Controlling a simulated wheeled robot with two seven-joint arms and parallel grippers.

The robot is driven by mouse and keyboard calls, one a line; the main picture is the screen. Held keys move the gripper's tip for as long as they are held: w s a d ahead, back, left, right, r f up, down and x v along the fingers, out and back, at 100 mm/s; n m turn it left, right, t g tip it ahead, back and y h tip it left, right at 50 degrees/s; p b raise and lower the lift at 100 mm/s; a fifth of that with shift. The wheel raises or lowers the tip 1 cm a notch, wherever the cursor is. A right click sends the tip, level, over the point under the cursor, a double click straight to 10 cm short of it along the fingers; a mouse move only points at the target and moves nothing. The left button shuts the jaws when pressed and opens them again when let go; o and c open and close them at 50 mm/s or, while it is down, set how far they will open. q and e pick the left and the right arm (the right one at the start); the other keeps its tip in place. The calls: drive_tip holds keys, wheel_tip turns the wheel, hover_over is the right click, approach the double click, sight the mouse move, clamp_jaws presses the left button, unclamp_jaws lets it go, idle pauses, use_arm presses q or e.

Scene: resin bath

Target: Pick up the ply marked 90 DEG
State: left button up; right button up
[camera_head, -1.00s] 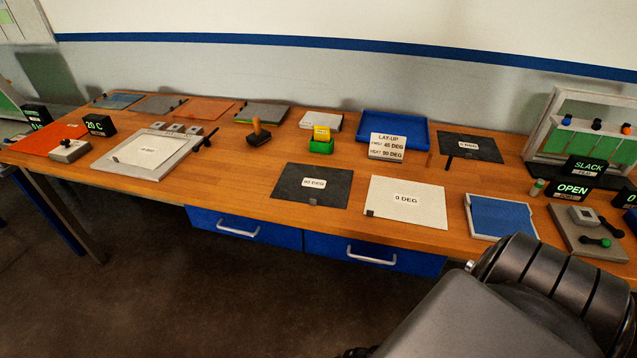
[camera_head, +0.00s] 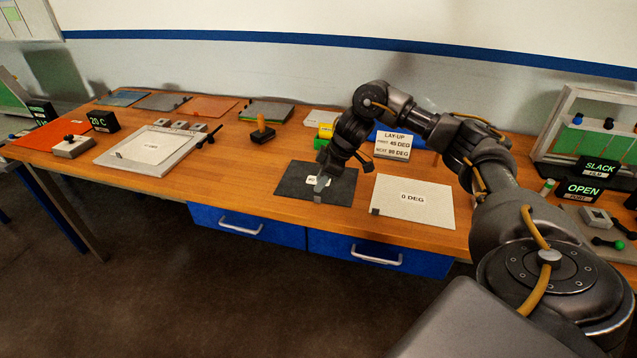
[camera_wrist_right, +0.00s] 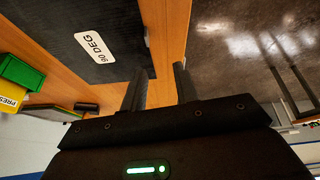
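The ply marked 90 DEG is a dark sheet (camera_head: 293,185) lying flat near the front edge of the bench, with a small grey tab (camera_head: 317,198) at its near edge. In the right wrist view the ply (camera_wrist_right: 50,40) shows its white label reading 90 DEG. My right gripper (camera_head: 322,184) reaches down over the ply and partly hides its label. In the right wrist view its two fingers (camera_wrist_right: 158,88) are apart with nothing between them, near the ply's edge. My left gripper is not in view.
A white 0 DEG ply (camera_head: 413,201) lies just right of the dark one. A lay-up sign (camera_head: 393,147) stands behind, reading FIRST 45 DEG, NEXT 90 DEG. A yellow and green block (camera_head: 323,135) and a stamp-like tool (camera_head: 262,133) stand behind the dark ply.

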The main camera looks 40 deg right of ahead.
drive_tip(key=s+d+r+m, duration=0.1)
drive_tip(key=s+d+r, duration=0.1)
drive_tip(key=d+r, duration=0.15)
hover_over(321, 204)
drive_tip(key=s+d, duration=0.1)
drive_tip(key=f, duration=0.6)
drive_tip(key=shift+s, duration=0.2)
drive_tip(key=shift+a+f, duration=0.1)
drive_tip(key=shift+f, duration=0.15)
drive_tip(key=p+x, duration=0.1)
drive_tip(key=x, duration=0.2)
drive_tip(key=shift+w+f, duration=0.1)
drive_tip(key=shift+f, duration=0.3)
drive_tip(key=shift+w+f, duration=0.2)
drive_tip(key=shift+f, duration=0.3)
clamp_jaws()
